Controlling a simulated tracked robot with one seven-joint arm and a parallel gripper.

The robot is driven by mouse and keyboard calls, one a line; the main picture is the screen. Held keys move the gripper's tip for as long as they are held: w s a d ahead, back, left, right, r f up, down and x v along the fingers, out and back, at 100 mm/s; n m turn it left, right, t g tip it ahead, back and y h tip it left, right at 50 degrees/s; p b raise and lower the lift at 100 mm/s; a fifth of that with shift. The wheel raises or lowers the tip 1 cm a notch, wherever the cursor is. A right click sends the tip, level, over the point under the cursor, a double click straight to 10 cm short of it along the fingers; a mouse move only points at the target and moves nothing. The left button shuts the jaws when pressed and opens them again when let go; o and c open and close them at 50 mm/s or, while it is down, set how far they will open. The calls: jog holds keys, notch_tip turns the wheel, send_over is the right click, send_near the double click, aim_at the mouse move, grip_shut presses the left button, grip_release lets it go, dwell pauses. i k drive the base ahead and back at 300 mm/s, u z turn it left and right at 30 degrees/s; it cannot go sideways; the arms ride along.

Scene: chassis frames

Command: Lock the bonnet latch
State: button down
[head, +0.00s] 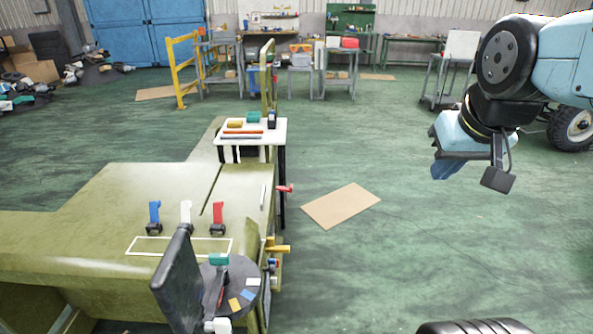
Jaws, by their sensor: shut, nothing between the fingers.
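The olive-green vehicle body (110,215) fills the lower left, with a flat bonnet-like top. Blue (154,213), white (186,212) and red (218,214) levers stand upright in a row on it. A red handle (285,188) sticks out from its right side, and a yellow handle (278,249) is lower down. I cannot tell which of these parts is the bonnet latch. My gripper (446,170) hangs in the air at the upper right, well apart from the vehicle. It is shut and empty.
A small white-topped stand (278,128) with tools is behind the vehicle. A dark round plate (262,287) with coloured patches and a black panel (178,285) are at the front. A cardboard sheet (340,206) lies on open green floor. Workbenches (345,52) line the back.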

aim_at(280, 188)
jog(key=i, duration=1.15)
jog(key=u, duration=0.05)
